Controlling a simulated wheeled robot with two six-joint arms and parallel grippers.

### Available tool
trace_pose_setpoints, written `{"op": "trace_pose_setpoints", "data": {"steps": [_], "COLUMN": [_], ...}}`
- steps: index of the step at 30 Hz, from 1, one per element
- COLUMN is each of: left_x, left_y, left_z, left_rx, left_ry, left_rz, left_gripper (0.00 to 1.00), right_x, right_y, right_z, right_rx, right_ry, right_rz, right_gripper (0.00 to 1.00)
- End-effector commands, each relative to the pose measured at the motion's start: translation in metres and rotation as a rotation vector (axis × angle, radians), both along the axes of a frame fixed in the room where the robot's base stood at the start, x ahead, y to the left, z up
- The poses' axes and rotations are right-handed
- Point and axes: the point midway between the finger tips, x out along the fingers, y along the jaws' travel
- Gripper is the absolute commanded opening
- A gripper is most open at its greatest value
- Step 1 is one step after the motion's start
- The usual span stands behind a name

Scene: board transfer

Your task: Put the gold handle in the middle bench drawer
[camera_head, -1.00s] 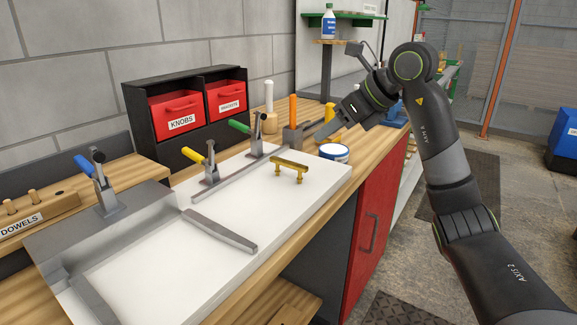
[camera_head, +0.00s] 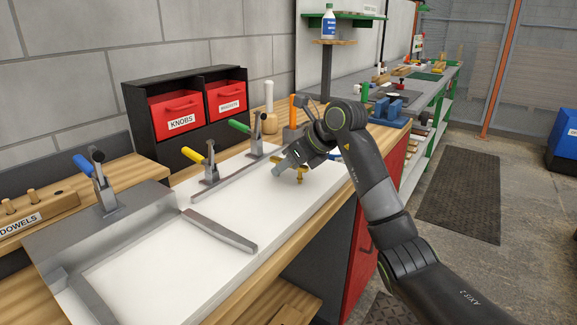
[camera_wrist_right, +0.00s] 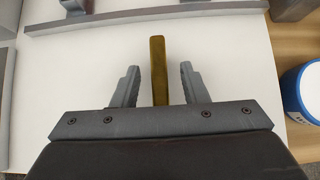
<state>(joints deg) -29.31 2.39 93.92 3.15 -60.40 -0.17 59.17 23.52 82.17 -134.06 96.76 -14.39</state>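The gold handle (camera_head: 302,175) stands on the white board (camera_head: 222,237) and is partly hidden behind my right gripper in the head view. In the right wrist view the gold handle (camera_wrist_right: 158,72) runs lengthwise between the two fingers. My right gripper (camera_head: 283,168) is open over the handle; in the wrist view its fingers (camera_wrist_right: 158,87) stand apart, with a gap on each side of the handle. My left gripper is not in view. A red front (camera_head: 362,250) shows below the bench top, partly behind my right arm; I cannot tell which drawer is the middle one.
Clamps with blue (camera_head: 83,165), yellow (camera_head: 192,155) and green (camera_head: 239,126) grips line the board's far side. A black unit with red KNOBS (camera_head: 177,112) and second bins stands behind. A white-and-blue tub (camera_wrist_right: 303,92) stands right in the wrist view.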

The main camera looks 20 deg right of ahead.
Motion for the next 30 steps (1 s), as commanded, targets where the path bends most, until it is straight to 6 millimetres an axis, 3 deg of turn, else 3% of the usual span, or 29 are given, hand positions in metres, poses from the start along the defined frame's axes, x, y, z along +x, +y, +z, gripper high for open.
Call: {"op": "trace_pose_setpoints", "data": {"steps": [11, 20, 30], "left_x": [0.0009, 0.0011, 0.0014], "left_y": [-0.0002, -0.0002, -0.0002], "left_z": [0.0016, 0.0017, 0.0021], "left_rx": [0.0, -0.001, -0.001], "left_ry": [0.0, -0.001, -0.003], "left_rz": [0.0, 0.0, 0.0], "left_gripper": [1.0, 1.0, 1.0], "right_x": [0.008, 0.0079, 0.0081], "right_y": [0.0062, 0.0059, 0.0061], "right_z": [-0.01, -0.0098, -0.0052], "right_rx": [-0.001, -0.001, -0.001], "right_ry": [-0.001, -0.001, -0.003], "right_rz": [0.0, 0.0, 0.0], "right_gripper": [0.4, 0.01, 0.0]}}
